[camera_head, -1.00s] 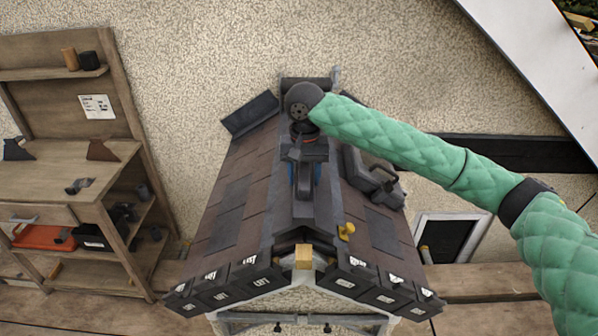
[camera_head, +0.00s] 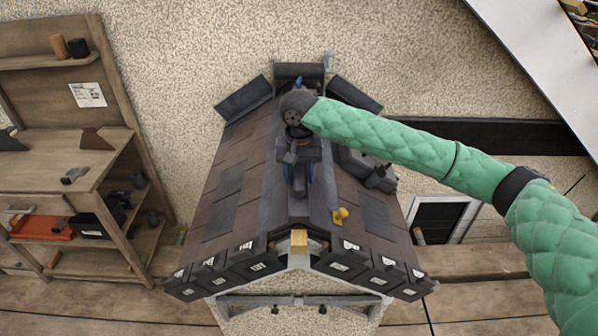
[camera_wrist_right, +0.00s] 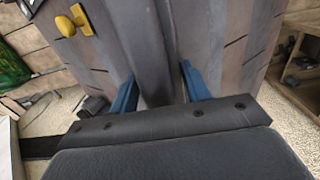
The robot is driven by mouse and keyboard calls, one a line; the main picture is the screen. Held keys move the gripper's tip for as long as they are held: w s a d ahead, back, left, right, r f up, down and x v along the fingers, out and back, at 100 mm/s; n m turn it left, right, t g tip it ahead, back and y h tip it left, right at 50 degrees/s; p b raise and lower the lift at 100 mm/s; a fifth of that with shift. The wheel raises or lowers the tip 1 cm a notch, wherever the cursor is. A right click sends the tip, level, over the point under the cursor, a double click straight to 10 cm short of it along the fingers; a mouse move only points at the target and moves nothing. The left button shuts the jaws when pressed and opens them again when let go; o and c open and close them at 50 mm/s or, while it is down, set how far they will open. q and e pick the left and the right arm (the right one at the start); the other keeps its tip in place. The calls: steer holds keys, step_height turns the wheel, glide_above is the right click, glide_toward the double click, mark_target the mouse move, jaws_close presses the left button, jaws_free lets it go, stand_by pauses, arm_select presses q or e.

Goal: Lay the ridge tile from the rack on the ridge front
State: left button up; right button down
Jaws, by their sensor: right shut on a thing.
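My right gripper (camera_head: 301,172) is over the ridge of the small roof, pointing down, with its blue fingers on either side of a dark grey ridge tile (camera_head: 299,205). The tile lies lengthwise along the ridge, its near end close to the ridge front (camera_head: 299,240), where a pale wooden block shows. In the right wrist view the blue fingers (camera_wrist_right: 158,90) straddle the dark tile (camera_wrist_right: 150,45). Whether the tile touches the ridge all along its length I cannot tell, as the gripper hides part of it. My left gripper is not in view.
A yellow fitting (camera_head: 341,215) sits on the right slope beside the ridge. A dark grey case-like object (camera_head: 370,170) is on that slope farther back. Dark panels (camera_head: 244,99) flank the roof's far end. A wooden workbench (camera_head: 75,160) stands at left.

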steer(key=c, duration=0.7)
jaws_free()
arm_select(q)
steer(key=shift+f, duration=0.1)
arm_select(e)
steer(key=shift+r, duration=0.15)
step_height(320, 180, up, 10)
steer(key=b, duration=0.4)
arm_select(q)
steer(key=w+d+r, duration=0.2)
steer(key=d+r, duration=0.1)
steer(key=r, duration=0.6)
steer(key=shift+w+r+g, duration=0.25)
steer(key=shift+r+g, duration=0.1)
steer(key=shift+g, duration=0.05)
arm_select(e)
steer(key=shift+r, duration=0.9)
